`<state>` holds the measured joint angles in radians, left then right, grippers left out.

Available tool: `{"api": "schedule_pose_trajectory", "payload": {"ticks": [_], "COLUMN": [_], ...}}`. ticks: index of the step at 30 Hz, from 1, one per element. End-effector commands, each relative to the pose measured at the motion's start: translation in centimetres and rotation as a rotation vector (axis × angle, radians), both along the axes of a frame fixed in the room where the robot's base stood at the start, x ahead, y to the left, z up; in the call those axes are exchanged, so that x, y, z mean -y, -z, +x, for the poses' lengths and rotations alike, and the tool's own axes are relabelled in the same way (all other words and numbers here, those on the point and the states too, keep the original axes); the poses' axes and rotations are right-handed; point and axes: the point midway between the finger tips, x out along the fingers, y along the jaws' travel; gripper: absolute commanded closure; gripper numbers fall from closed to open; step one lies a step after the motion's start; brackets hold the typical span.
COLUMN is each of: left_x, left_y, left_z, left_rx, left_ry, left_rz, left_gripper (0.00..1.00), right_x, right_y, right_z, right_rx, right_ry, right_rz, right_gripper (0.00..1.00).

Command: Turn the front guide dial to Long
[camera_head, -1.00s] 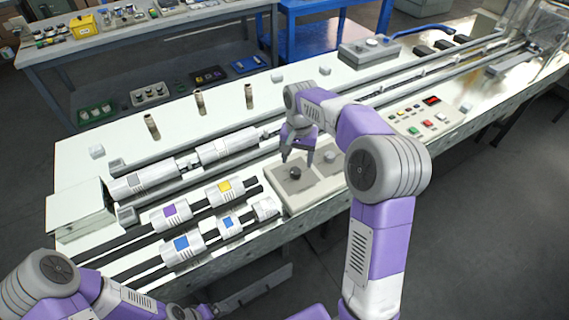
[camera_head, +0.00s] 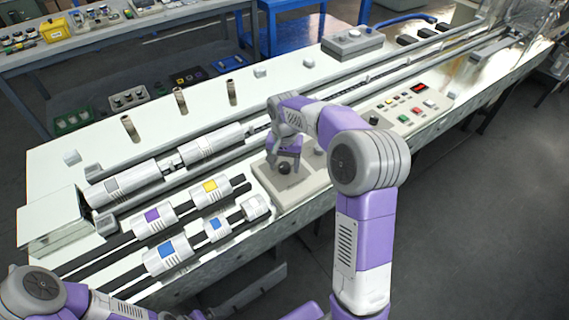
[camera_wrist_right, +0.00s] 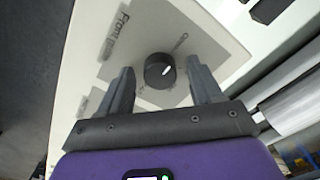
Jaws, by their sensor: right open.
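The front guide dial (camera_wrist_right: 160,71) is a round black knob with a white pointer mark, set on a grey plate lettered "Front" in the right wrist view. Other lettering beside the knob is too small to read surely. In the head view the dial (camera_head: 284,168) sits on a beige box (camera_head: 296,188) at the front of the bench. My right gripper (camera_wrist_right: 160,82) is open, with one finger on each side of the dial; I cannot tell whether they touch it. It shows over the box in the head view (camera_head: 284,166). My left gripper is not clearly seen; only its arm shows at lower left.
White rollers (camera_head: 124,182) on rails lie left of the box. A button panel (camera_head: 410,108) stands to its right. Several brown cylinders (camera_head: 180,101) stand at the back.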

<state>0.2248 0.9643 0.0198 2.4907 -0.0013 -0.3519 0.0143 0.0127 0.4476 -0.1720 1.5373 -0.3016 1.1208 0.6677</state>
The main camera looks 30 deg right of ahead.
Motion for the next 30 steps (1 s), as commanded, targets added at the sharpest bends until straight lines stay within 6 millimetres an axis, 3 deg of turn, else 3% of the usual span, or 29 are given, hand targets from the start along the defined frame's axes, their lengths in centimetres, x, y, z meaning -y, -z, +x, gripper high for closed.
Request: {"api": "schedule_pose_trajectory", "payload": {"ticks": [2, 13, 23, 30], "left_x": [0.0, 0.0, 0.0, 0.0], "left_y": [0.0, 0.0, -0.6, -2.2], "left_z": [0.0, 0.0, 0.0, 0.0], "left_rx": [0.0, 0.0, 0.0, 0.0], "left_ry": [0.0, 0.0, 0.0, 0.0], "left_rz": [0.0, 0.0, 0.0, 0.0], "left_gripper": [0.02, 0.02, 0.02, 0.02], "right_x": [0.0, 0.0, 0.0, 0.0], "right_y": [0.0, 0.0, -0.1, -0.3], "right_z": [0.0, 0.0, 0.0, 0.0], "right_rx": [0.0, 0.0, -0.001, -0.003], "right_ry": [0.0, 0.0, 0.046, 0.191], "right_rz": [0.0, 0.0, 0.0, -0.001], "right_gripper": [0.35, 0.9, 0.91, 0.91]}}
